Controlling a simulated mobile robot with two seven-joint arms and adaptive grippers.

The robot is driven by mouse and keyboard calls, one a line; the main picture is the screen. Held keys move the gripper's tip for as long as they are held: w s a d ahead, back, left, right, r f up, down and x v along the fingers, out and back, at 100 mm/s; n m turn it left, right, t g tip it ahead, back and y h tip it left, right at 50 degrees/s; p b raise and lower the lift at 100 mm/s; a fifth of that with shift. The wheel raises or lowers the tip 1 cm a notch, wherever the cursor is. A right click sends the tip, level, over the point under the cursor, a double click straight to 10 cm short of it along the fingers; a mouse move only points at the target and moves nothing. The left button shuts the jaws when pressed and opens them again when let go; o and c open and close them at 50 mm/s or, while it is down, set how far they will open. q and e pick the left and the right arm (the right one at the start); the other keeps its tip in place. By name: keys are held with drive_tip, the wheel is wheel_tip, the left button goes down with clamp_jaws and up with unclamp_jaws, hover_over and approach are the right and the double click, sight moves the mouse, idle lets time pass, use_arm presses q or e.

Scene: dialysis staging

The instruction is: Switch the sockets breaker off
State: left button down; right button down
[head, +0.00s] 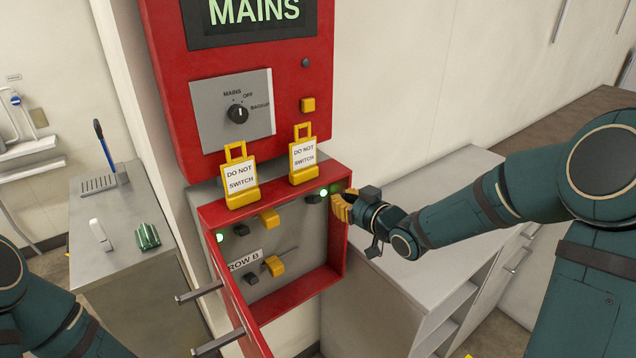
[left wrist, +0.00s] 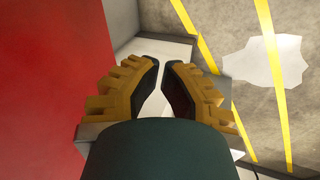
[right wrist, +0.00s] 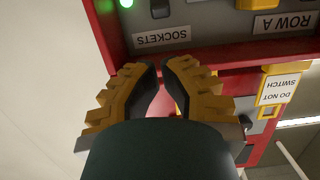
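The sockets breaker is a small black switch (head: 313,198) in the upper right of the open red breaker box (head: 338,262), beside a lit green lamp (head: 323,191). In the right wrist view, upside down, the black switch (right wrist: 160,9) shows at the top edge by the SOCKETS label (right wrist: 162,37). My right gripper (head: 338,206) is at the box's right wall, close to the breaker; I cannot tell whether it touches. Its fingertips (right wrist: 162,66) are nearly together with nothing between them. My left gripper (left wrist: 161,65) is empty with fingertips nearly together; the head view shows only its arm.
Yellow DO NOT SWITCH tags (head: 241,178) hang above the box. A yellow breaker (head: 268,218) and ROW B label (head: 245,261) are inside. The red door (head: 236,312) with handles swings toward me. A red MAINS cabinet (head: 170,60) is above; grey cabinets (head: 430,215) stand right.

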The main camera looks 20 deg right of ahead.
sight(313, 199)
drive_tip(key=shift+w+f, duration=0.1)
drive_tip(key=shift+f, duration=0.05)
drive_tip(key=x, duration=1)
drive_tip(key=shift+f, duration=0.1)
idle(0.3)
